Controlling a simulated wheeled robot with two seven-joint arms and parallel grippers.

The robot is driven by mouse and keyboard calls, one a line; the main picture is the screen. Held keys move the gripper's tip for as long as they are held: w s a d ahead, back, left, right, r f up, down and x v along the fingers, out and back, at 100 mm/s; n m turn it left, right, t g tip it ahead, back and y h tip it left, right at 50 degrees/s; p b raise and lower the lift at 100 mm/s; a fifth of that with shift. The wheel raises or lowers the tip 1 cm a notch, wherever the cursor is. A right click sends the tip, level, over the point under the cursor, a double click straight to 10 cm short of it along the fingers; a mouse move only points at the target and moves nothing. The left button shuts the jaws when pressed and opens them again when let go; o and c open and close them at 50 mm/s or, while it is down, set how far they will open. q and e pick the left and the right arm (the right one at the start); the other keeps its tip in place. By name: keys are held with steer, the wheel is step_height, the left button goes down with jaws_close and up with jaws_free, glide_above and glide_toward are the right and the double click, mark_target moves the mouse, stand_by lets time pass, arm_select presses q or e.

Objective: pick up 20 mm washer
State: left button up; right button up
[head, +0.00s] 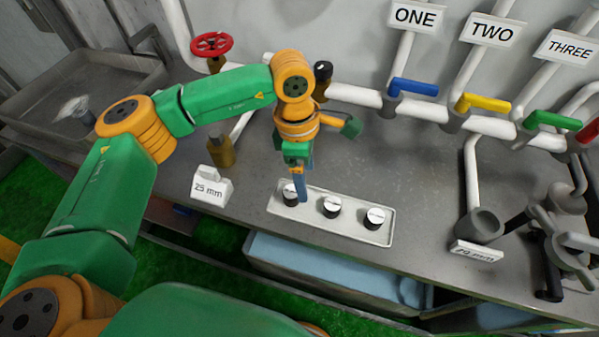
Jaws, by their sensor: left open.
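A light metal tray (350,234) on the grey bench holds three small dark round pieces with pale tops: a left one (290,194), a middle one (332,207) and a right one (374,218). Their markings are too small to read, so I cannot tell which is the 20 mm washer. My left gripper (301,192) points down over the left end of the tray, right by the left piece and partly covering it. It is open, with nothing seen held in it; whether it touches the piece is unclear. My right gripper is out of view.
A "25 mm" block (211,187) and a brass fitting (220,150) stand left of the tray. A grey cup (481,226) with a partly legible mm sign (476,252) stands right. Pipes with coloured valve levers (413,86) run behind. A sink (80,95) lies far left.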

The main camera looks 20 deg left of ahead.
mark_target(291, 192)
arm_select(q)
steer(key=a, duration=0.1)
steer(key=a+y, duration=0.1)
steer(key=a, duration=0.1)
steer(key=shift+s+a+r+t+y+p, duration=0.1)
steer(key=shift+r+t+y+p, duration=0.2)
steer(key=shift+r+p, duration=0.1)
steer(key=shift+s+f+p, duration=0.3)
steer(key=shift+f+p, duration=0.3)
steer(key=shift+s+f+p, duration=0.25)
steer(key=shift+f+p, duration=0.3)
steer(key=shift+p, duration=0.05)
steer(key=f, duration=0.3)
steer(key=shift+w+d+f+p, duration=0.2)
steer(key=shift+f+p, duration=0.1)
steer(key=shift+p, duration=0.1)
steer(key=shift+w+f, duration=0.15)
steer(key=shift+f, duration=0.2)
steer(key=shift+r, duration=0.1)
steer(key=c, duration=0.7)
jaws_close()
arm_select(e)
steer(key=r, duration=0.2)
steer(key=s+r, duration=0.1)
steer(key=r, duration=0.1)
